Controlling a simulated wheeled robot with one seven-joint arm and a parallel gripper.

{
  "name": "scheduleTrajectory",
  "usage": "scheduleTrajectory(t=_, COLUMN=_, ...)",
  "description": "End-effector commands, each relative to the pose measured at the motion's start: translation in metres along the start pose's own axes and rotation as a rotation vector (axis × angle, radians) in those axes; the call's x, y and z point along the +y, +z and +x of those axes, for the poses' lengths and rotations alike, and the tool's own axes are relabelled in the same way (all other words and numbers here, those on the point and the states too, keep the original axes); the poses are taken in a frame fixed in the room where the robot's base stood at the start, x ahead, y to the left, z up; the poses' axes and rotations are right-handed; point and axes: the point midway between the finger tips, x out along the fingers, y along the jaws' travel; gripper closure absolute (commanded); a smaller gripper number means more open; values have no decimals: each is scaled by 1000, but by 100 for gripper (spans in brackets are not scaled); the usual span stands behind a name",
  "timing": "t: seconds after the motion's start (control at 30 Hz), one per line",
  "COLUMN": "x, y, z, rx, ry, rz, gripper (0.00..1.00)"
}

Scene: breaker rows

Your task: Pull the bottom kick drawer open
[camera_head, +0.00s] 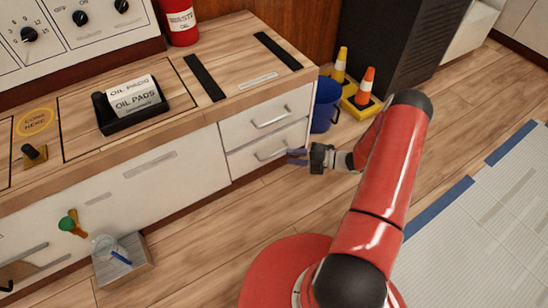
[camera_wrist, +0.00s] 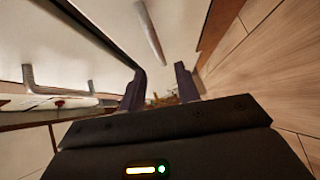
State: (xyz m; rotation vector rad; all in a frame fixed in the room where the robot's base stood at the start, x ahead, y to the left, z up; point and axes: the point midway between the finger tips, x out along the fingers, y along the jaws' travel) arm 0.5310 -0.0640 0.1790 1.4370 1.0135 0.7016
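The bottom drawer (camera_head: 245,160) is the lower of two white drawers at the right end of the workbench, and it looks shut in the head view. Its metal bar handle (camera_head: 270,153) runs across the front. My gripper (camera_head: 290,156) is at the right end of this handle. In the wrist view my gripper (camera_wrist: 160,75) is open, with its two dark fingers apart. A bar handle (camera_wrist: 150,30) shows ahead, its near end close to the gap between the fingertips. I cannot tell whether the fingers touch it.
The upper drawer handle (camera_head: 272,118) is just above. A blue bin (camera_head: 325,105) and small orange cones (camera_head: 366,85) stand right of the drawers. A grey box (camera_head: 122,265) is on the floor at lower left. The wooden floor (camera_head: 255,210) before the drawers is clear.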

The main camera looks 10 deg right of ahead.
Motion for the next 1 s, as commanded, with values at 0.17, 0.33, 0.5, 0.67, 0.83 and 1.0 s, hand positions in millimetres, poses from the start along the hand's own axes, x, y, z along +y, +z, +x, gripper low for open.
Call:
scheduleTrajectory(t=0.17, x=-1, y=0, z=21, rx=1, ry=2, rz=6, gripper=68)
scheduleTrajectory(t=0.33, x=-1, y=-1, z=49, rx=3, ry=1, rz=4, gripper=68)
scheduleTrajectory(t=0.5, x=-1, y=0, z=69, rx=1, ry=0, rz=3, gripper=68)
scheduleTrajectory(t=0.67, x=-1, y=0, z=77, rx=1, ry=0, rz=2, gripper=68)
scheduleTrajectory(t=0.83, x=0, y=0, z=77, rx=1, ry=0, rz=2, gripper=68)
scheduleTrajectory(t=1.0, x=0, y=0, z=77, rx=1, ry=0, rz=2, gripper=83)
